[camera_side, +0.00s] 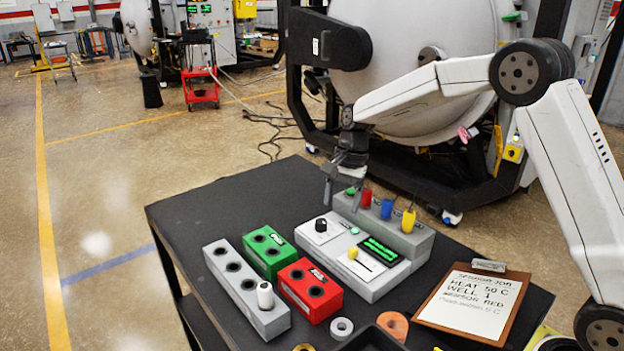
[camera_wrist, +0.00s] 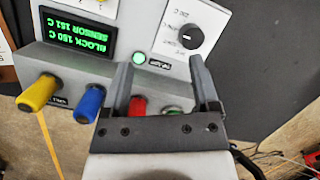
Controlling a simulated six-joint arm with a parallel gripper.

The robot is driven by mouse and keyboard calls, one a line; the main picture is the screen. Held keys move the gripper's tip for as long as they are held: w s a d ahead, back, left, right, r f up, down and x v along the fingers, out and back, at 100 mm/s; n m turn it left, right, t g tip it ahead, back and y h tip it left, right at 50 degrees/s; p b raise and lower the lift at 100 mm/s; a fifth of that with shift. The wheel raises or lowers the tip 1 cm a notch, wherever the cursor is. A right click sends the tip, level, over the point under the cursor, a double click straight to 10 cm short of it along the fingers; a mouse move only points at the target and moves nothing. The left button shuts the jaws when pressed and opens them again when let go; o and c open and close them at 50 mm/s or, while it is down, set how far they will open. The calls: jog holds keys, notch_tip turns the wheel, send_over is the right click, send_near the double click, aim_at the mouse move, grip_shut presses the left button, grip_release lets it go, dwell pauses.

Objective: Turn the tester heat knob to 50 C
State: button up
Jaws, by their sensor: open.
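The tester (camera_side: 368,272) is a white box on the black table, with a black round heat knob (camera_side: 320,225) at its left end. In the wrist view the heat knob (camera_wrist: 190,36) lies beyond my fingertips, nearer the right finger. My gripper (camera_side: 341,197) is open and empty, above and behind the knob, apart from it. In the wrist view my gripper (camera_wrist: 160,62) has both fingers spread. The tester display (camera_wrist: 77,33) reads, upside down, block 150 C and sensor 151 C. The knob's exact setting is too small to read.
A grey rack (camera_side: 425,240) with green, red, blue and yellow handles stands behind the tester. Grey, green (camera_side: 266,253) and red (camera_side: 310,290) blocks with holes stand left. A clipboard (camera_side: 473,303) reads heat 50 C, well 1, sensor red. A green light (camera_wrist: 139,58) glows.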

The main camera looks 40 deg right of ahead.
aim_at(322, 220)
jog(key=w+m, duration=0.1)
jog(key=w+r+m+y, duration=0.1)
jog(key=w, duration=0.1)
jog(key=w+m, duration=0.1)
jog(key=shift+w+d+r+g, duration=0.15)
jog(key=shift+w+d+g, duration=0.2)
jog(key=shift+w+g, duration=0.05)
jog(key=shift+x, duration=3.95)
jog(key=shift+a, duration=0.1)
jog(key=shift+r, duration=0.1)
grip_shut()
